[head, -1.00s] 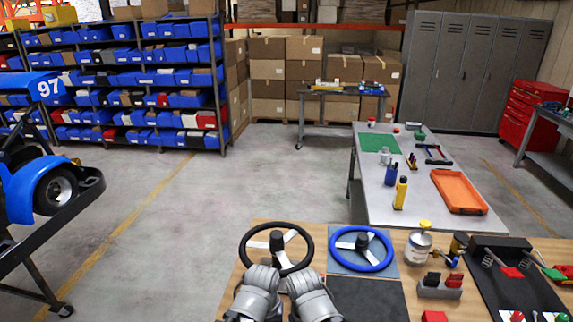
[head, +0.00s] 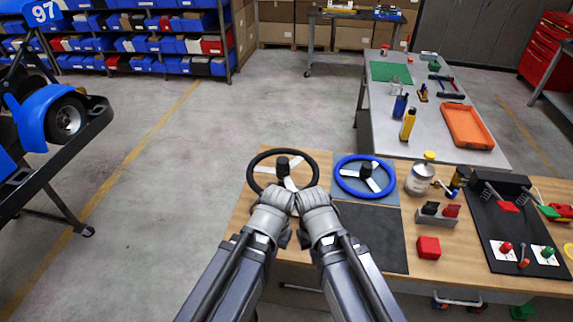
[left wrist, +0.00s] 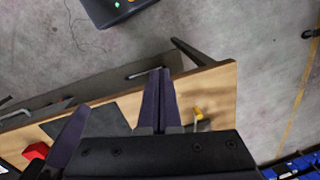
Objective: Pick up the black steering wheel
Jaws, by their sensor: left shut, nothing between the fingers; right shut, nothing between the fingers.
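The black steering wheel (head: 261,162) lies on the wooden workbench at its left end in the head view. It has a black rim, pale spokes and a dark hub. My left gripper (head: 272,205) and right gripper (head: 315,204) are side by side at the wheel's near side, and they cover part of its near rim. Their fingers are mostly hidden in the head view. In the left wrist view the left fingers (left wrist: 157,75) are together and empty. I cannot make out the wheel in that view.
A blue steering wheel (head: 343,181) lies right of the black one on a grey-blue mat. A dark mat (head: 372,238), a red block (head: 428,247), a jar (head: 419,181) and a black control panel (head: 500,215) occupy the bench. A grey table (head: 375,130) stands behind.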

